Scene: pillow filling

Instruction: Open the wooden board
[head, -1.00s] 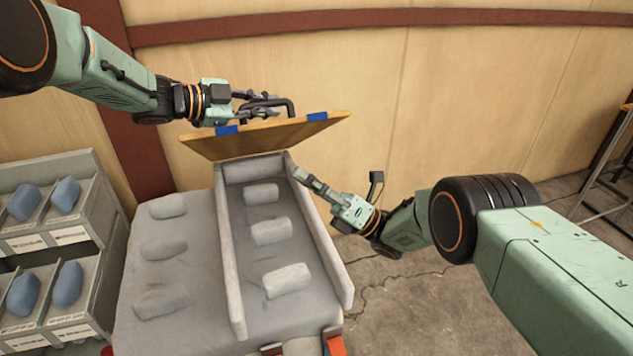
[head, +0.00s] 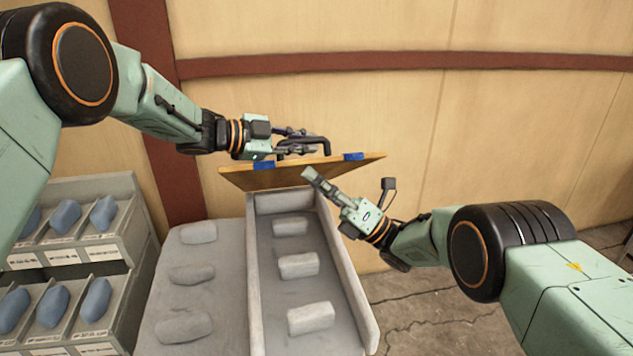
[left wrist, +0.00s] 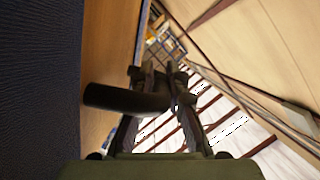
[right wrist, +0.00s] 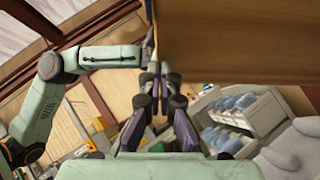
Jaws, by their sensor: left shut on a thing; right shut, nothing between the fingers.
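The wooden board (head: 330,172) is tilted up above the far end of the grey trough, with blue pieces on its top edge and a black handle on its upper face. My left gripper (head: 308,146) is shut on the black handle (head: 322,141); the handle (left wrist: 120,98) also shows in the left wrist view. My right gripper (head: 308,174) is shut and empty, its tips just below the board's lower side. In the right wrist view the closed fingers (right wrist: 160,75) are near the board's edge (right wrist: 220,80). I cannot tell whether they touch it.
The grey trough (head: 370,320) holds several light grey cushion-shaped pieces. More lie on the grey surface (head: 225,270) left of it. A grey rack (head: 125,250) with blue pillow-like items stands at the left. The tan wall (head: 500,110) is close behind the board. Cracked floor shows at the right.

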